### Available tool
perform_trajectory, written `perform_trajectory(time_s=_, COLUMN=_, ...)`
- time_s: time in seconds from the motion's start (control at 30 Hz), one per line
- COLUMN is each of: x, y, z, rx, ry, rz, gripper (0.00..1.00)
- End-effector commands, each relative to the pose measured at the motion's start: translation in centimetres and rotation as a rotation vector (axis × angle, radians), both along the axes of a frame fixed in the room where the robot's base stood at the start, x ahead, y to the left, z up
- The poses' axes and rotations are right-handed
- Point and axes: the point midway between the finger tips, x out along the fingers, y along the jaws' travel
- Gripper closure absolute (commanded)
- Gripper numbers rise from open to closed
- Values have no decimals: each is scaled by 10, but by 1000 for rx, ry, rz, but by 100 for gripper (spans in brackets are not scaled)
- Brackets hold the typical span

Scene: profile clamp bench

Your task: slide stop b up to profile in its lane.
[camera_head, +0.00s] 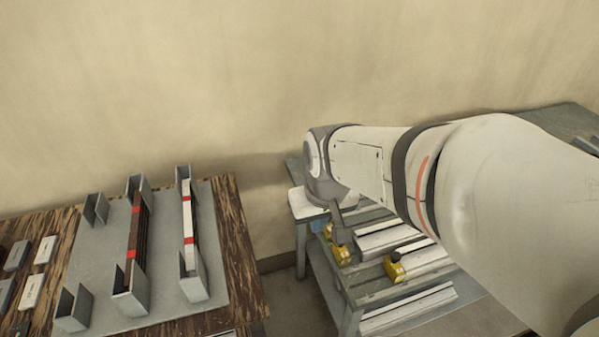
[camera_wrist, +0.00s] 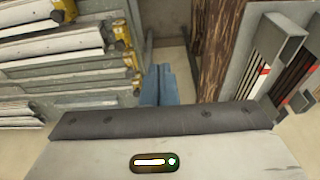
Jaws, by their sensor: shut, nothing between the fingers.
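My gripper (camera_wrist: 158,86) has blue fingers, shut and empty, over the gap between two benches. In the head view my gripper (camera_head: 318,225) shows partly behind my wrist at the left edge of the grey bench. Yellow stop-like blocks sit at the ends of pale metal bars there: one at the left (camera_head: 341,255), one further right (camera_head: 394,268). I cannot read any labels, so I cannot tell which is stop b. My gripper touches none of them.
The grey bench (camera_head: 352,316) holds several pale bars (camera_head: 410,305) in lanes. My arm hides its back part. To the left, a wooden bench (camera_head: 235,225) bears a grey plate (camera_head: 100,255) with upright brackets and red-marked bars (camera_head: 188,220). Open floor (camera_head: 295,300) lies between the benches.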

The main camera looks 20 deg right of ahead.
Motion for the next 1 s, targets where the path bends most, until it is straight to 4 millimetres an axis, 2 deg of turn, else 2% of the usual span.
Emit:
perform_trajectory(time_s=0.03, x=12, y=-5, z=-6, rx=-1, ry=33, rz=-2, gripper=100)
perform_trajectory(time_s=0.2, x=47, y=-21, z=-44, rx=-3, ry=107, rz=4, gripper=100)
perform_trajectory(time_s=0.4, x=72, y=-39, z=-92, rx=1, ry=177, rz=11, gripper=100)
perform_trajectory(time_s=0.6, x=80, y=-48, z=-123, rx=6, ry=213, rz=17, gripper=100)
perform_trajectory(time_s=1.0, x=81, y=-50, z=-148, rx=7, ry=218, rz=18, gripper=100)
